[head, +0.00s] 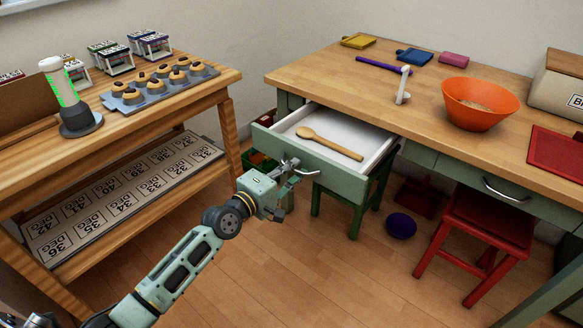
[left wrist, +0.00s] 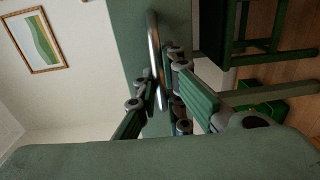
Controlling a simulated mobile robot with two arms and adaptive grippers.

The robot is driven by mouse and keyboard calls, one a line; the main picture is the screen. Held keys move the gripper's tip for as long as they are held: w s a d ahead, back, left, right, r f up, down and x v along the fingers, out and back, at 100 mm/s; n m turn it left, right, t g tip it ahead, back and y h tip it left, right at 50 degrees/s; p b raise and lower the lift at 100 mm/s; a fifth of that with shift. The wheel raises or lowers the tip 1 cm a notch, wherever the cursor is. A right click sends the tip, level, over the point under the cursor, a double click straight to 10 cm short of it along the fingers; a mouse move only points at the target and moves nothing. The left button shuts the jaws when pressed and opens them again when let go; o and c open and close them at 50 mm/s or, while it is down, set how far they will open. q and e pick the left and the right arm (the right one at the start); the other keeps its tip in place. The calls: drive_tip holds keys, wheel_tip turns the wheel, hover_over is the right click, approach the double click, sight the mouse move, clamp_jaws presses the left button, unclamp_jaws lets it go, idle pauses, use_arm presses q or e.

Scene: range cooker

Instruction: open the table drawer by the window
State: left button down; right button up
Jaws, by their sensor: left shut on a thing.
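The green table drawer (head: 345,187) stands pulled out from under the wooden-topped table (head: 330,82). A wooden spoon (head: 330,143) lies in its white inside. My left gripper (head: 287,174) is at the drawer front, shut on the metal drawer handle (head: 309,173). In the left wrist view the handle (left wrist: 153,45) runs down between the fingers of the gripper (left wrist: 163,97), against the green drawer front (left wrist: 129,38). My right gripper is not in view. No window shows in either view.
A green stool (head: 356,212) stands under the drawer and a red stool (head: 482,235) to the right. A purple bowl (head: 401,226) is on the floor. An orange bowl (head: 480,104) is on the table.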

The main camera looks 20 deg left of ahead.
use_arm(q)
drive_tip(key=c, duration=1.8)
unclamp_jaws()
drive_tip(key=shift+c, duration=0.2)
drive_tip(key=v, duration=1.2)
